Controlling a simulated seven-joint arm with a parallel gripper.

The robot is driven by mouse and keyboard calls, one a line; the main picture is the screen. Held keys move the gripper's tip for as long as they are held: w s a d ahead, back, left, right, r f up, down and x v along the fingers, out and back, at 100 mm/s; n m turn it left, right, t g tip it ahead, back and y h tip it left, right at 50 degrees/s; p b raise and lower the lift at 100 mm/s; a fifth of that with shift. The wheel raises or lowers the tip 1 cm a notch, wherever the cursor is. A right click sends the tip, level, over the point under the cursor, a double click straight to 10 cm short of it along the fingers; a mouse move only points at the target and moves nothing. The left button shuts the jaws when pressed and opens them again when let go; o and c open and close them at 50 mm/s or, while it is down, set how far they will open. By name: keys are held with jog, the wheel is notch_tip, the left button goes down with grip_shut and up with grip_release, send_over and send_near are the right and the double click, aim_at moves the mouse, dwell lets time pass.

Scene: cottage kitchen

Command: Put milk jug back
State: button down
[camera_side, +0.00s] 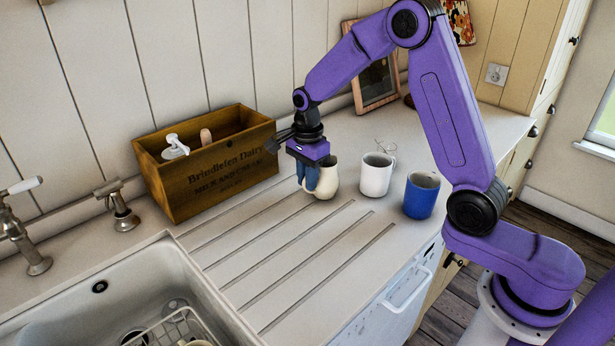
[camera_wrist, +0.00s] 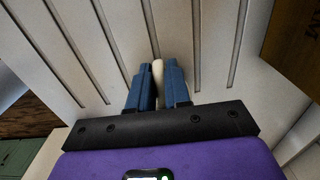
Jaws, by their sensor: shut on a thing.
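A cream milk jug (camera_side: 328,177) is on the ribbed draining board (camera_side: 285,262), in front of the wooden crate's right end. My gripper (camera_side: 308,188) points down at the jug's left side, its blue fingers shut on it. In the wrist view, a narrow cream part of the jug (camera_wrist: 157,75) shows between the two fingers (camera_wrist: 158,88); most of the jug is hidden there. I cannot tell whether its base touches the board. The wooden crate (camera_side: 222,172), lettered "Brindlefen Dairy", stands against the wall to the left.
A white mug (camera_side: 376,176) and a blue mug (camera_side: 420,196) stand right of the jug. A white pump-like top (camera_side: 175,147) and a wooden-coloured top (camera_side: 206,137) show in the crate. The sink (camera_side: 150,268) opens at front left. A picture frame (camera_side: 378,88) leans behind.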

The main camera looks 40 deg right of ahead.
jog(key=shift+f, duration=0.15)
jog(key=c, duration=1.1)
grip_release()
notch_tip(320, 180, up, 12)
jog(key=shift+r, duration=0.2)
